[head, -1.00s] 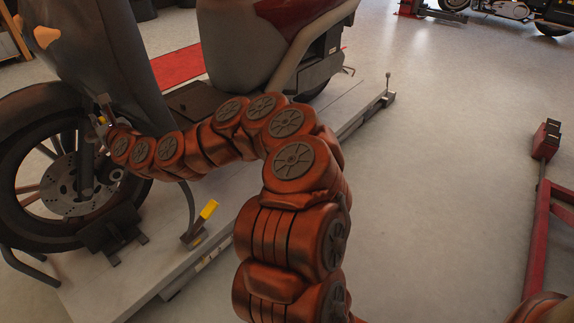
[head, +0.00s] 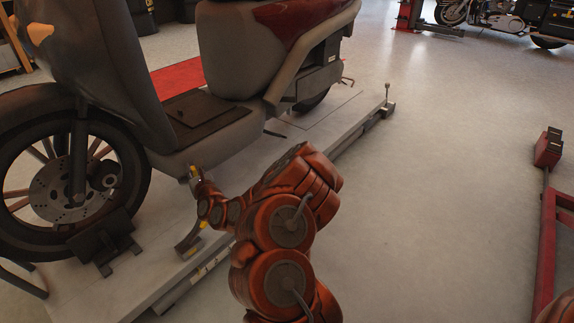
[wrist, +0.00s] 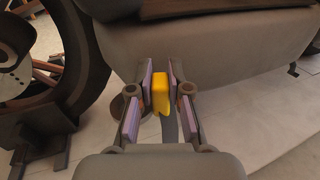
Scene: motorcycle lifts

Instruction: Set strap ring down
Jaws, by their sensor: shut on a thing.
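My gripper (head: 193,176) is shut on a small yellow piece, which I take to be the strap ring (wrist: 160,94). In the wrist view the yellow piece sits upright between the purple-lined finger pads (wrist: 160,82). A dark grey strip shows just below it; I cannot tell whether the two are joined. In the head view the gripper is in front of the scooter's lower side, above the near edge of the pale lift platform (head: 140,285). The ring is small there and partly hidden by the gripper.
The grey scooter (head: 225,62) stands on the platform, its front wheel (head: 70,185) by a dark wheel stop (head: 100,240). A yellow-tipped lever (head: 188,247) on the platform is partly behind my arm. Open floor lies right, bounded by a red lift frame (head: 547,230).

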